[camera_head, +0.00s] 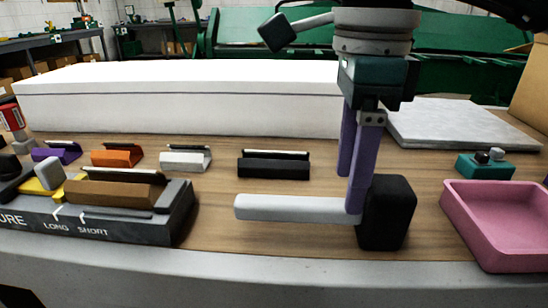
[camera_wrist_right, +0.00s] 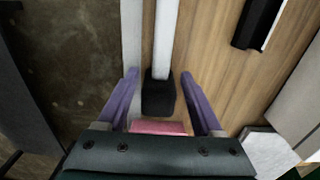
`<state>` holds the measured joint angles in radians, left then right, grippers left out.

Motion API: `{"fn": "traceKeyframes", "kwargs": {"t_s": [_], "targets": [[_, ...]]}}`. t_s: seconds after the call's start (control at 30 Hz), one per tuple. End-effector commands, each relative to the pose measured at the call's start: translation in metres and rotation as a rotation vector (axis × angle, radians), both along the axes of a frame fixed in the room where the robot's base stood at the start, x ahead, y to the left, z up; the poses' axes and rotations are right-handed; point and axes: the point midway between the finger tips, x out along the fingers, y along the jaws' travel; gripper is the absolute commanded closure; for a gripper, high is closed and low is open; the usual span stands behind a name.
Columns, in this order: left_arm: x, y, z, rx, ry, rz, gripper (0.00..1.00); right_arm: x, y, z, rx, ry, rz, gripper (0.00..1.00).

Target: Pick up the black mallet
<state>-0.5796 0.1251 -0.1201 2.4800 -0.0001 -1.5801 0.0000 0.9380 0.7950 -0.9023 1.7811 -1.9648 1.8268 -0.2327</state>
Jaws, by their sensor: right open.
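The black mallet lies on the wooden bench top, its block-shaped black head (camera_head: 388,214) to the right and its pale grey handle (camera_head: 285,208) pointing left. My right gripper (camera_head: 352,195) comes down from above with its purple fingers open. It is at the handle, just left of the head; the nearer finger overlaps the handle's right end. In the right wrist view the mallet head (camera_wrist_right: 158,97) and handle lie between the two spread fingers (camera_wrist_right: 159,74), with a gap on each side. My left gripper is not in view.
A pink tray (camera_head: 500,262) stands right of the mallet, with a teal block (camera_head: 485,167) behind it. A black holder (camera_head: 273,168) and other coloured holders line the bench behind. A dark labelled fixture (camera_head: 130,228) is at left. A long white duct (camera_head: 190,110) closes the back.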

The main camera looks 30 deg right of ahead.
Motion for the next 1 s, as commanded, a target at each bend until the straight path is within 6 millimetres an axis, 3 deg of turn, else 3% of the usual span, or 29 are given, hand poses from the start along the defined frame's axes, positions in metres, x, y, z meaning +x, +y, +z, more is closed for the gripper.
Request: {"fn": "traceKeyframes", "kwargs": {"t_s": [0.3,0.6,1.0], "targets": [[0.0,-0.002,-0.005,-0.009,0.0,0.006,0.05,0.001,0.001,-0.046,0.002,0.002,0.0,0.32],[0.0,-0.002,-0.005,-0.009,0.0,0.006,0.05,0.002,0.0,-0.051,0.003,-0.001,0.001,0.32],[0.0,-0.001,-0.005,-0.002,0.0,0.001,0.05,0.002,0.0,-0.051,0.003,-0.001,0.001,0.78]]}}
